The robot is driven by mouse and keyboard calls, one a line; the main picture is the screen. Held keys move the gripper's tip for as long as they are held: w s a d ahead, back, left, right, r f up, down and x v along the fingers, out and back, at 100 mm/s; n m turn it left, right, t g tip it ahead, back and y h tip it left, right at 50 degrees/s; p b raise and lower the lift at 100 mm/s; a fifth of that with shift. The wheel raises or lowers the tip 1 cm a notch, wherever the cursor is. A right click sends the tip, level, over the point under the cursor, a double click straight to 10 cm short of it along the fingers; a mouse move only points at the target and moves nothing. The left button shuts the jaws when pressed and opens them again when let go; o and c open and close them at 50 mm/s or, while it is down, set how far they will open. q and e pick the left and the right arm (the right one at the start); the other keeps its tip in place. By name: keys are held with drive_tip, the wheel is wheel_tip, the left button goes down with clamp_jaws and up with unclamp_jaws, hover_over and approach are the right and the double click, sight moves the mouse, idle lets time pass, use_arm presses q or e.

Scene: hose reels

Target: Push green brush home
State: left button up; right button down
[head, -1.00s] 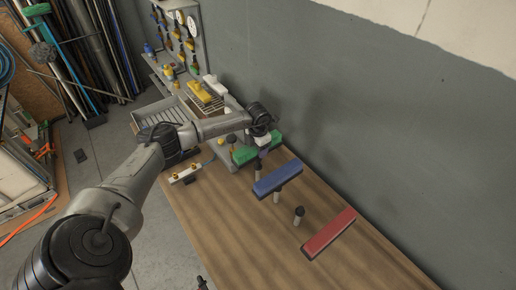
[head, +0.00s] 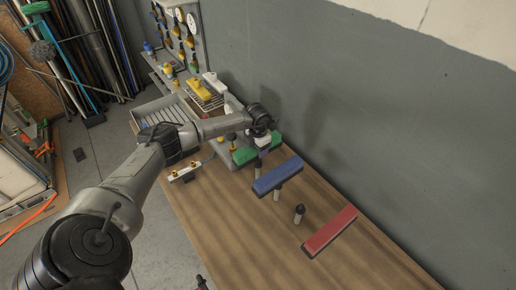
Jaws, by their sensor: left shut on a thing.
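The green brush (head: 243,155) is a long green block at the far end of the wooden bench, near the wall. My left gripper (head: 263,146) comes down over its middle from above and is shut on it. The gripper hides the middle of the brush; a green end shows on each side. I cannot tell how the brush sits on what is under it. My right gripper cannot be made out.
A blue brush (head: 278,175) sits raised on posts nearer on the bench (head: 235,215). A white bar with brass knobs (head: 184,172) lies left. The grey wall (head: 390,130) bounds the right.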

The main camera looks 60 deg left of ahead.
use_arm(q)
drive_tip(key=shift+f+b, duration=0.3)
drive_tip(key=shift+f, duration=0.15)
drive_tip(key=shift+f+b, duration=0.8)
drive_tip(key=shift+f, duration=0.3)
drive_tip(key=o, duration=1)
drive_tip(key=shift+r, duration=0.1)
drive_tip(key=shift+o, duration=0.8)
wheel_tip(320, 180, up, 14)
drive_tip(key=shift+f+b, duration=0.1)
drive_tip(key=shift+b, duration=0.4)
